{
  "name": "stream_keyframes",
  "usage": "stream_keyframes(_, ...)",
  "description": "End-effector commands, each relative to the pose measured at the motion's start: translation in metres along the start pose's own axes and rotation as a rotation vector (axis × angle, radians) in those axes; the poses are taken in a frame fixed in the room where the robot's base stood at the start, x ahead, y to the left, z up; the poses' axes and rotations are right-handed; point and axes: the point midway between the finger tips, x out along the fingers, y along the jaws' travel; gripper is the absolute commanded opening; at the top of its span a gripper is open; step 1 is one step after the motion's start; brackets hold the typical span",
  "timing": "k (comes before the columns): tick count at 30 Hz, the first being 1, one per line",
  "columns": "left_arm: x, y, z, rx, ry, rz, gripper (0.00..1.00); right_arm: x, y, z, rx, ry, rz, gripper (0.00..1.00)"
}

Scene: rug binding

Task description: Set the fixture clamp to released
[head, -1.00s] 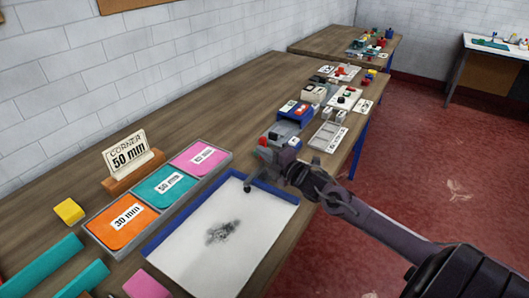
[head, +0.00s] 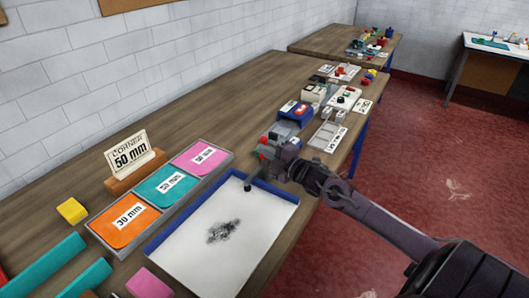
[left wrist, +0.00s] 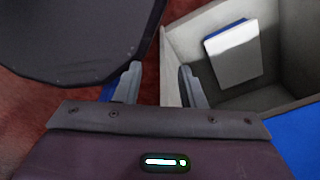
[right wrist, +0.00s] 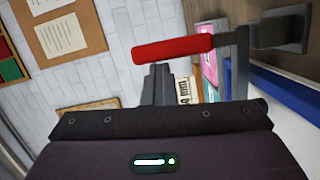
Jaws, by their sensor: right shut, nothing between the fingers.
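The fixture clamp has a red handle (right wrist: 172,49) on a grey metal arm, large in the right wrist view, where the handle lies level across the picture. In the head view the clamp's dark foot (head: 247,185) shows at the far corner of the blue-edged tray (head: 187,222); my gripper partly hides the rest. My right gripper (head: 276,160) is at the clamp, shut and empty. In the right wrist view its fingertips (right wrist: 156,70) are just below the red handle; I cannot tell whether they touch it. My left gripper (left wrist: 159,75) is open and empty, outside the head view.
A sorting tray with orange, teal and pink cards (head: 171,184) and a 50 mm sign (head: 132,155) stand left of the blue-edged tray. A blue device (head: 295,112) and several small items are beyond the clamp. A light-walled bin (left wrist: 272,92) shows near my left gripper.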

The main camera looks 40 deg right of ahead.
Motion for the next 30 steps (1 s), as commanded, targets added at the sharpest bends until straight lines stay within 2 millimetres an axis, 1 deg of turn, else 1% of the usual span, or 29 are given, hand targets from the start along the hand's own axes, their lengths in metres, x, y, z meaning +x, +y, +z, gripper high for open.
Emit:
stream_keyframes(1, -0.002, 0.0, 0.0, 0.0, 0.0, 0.0, 0.36, 0.0, 0.005, 0.006, 0.008, -0.013, 0.004, 0.0)
stream_keyframes(8, -0.01, 0.0, -0.001, 0.0, 0.0, 0.0, 0.36, 0.003, 0.01, 0.016, 0.107, -0.014, -0.018, 0.0)
stream_keyframes(17, -0.021, 0.0, -0.002, 0.001, 0.001, 0.0, 0.36, 0.008, 0.01, 0.038, 0.36, -0.011, -0.082, 0.0)
stream_keyframes(23, -0.02, 0.0, -0.002, 0.0, 0.001, 0.0, 0.36, 0.013, 0.006, 0.054, 0.542, -0.008, -0.128, 0.0)
stream_keyframes(30, -0.013, 0.0, -0.002, 0.0, 0.001, 0.0, 0.36, 0.016, -0.002, 0.07, 0.728, -0.007, -0.175, 0.0)
